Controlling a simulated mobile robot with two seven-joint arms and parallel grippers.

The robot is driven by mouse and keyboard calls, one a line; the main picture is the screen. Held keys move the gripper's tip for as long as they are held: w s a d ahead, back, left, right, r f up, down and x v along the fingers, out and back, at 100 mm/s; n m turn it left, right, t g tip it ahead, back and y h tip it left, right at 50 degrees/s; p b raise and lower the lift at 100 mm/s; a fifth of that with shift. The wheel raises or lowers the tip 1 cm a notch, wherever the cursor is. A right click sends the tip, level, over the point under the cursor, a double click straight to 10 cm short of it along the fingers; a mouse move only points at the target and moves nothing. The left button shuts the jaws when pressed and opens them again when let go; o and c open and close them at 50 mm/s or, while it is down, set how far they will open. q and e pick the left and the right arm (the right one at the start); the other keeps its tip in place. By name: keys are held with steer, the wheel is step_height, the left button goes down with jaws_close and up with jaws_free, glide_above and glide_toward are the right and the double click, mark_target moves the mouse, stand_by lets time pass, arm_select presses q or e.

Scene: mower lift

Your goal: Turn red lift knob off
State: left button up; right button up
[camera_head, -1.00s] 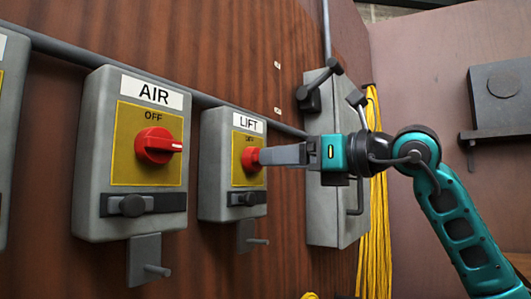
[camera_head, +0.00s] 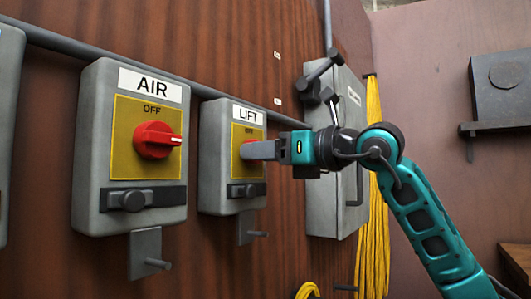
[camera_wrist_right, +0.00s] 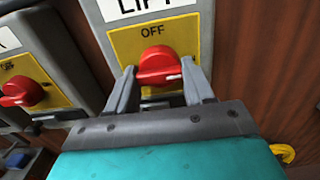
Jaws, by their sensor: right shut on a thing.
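The red lift knob (camera_wrist_right: 158,66) sits on a yellow plate marked OFF on the grey LIFT box (camera_head: 215,160). In the head view the knob (camera_head: 247,150) is mostly hidden behind my gripper. My right gripper (camera_head: 262,150) reaches it from the right, and its fingers also show in the right wrist view (camera_wrist_right: 160,85), one on each side of the knob. It is shut on the knob. In the wrist view the knob's handle lies roughly level, tilted slightly. My left gripper is not in view.
The AIR box (camera_head: 90,150) with its own red knob (camera_head: 155,140) is left of the LIFT box. A grey cabinet (camera_head: 325,210) with levers and a yellow cable (camera_head: 373,220) are to the right. A conduit (camera_head: 70,45) runs above the boxes.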

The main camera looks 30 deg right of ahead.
steer(key=c, duration=0.4)
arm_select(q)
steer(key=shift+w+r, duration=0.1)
arm_select(e)
steer(key=shift+o, duration=0.2)
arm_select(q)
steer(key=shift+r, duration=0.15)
arm_select(e)
steer(key=shift+n, duration=0.4)
arm_select(q)
steer(key=p, duration=0.2)
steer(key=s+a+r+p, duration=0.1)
steer(key=p, duration=0.1)
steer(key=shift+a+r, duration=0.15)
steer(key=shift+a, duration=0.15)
arm_select(e)
steer(key=n, duration=1.7)
steer(key=shift+d+r, duration=0.1)
steer(key=shift+d, duration=0.05)
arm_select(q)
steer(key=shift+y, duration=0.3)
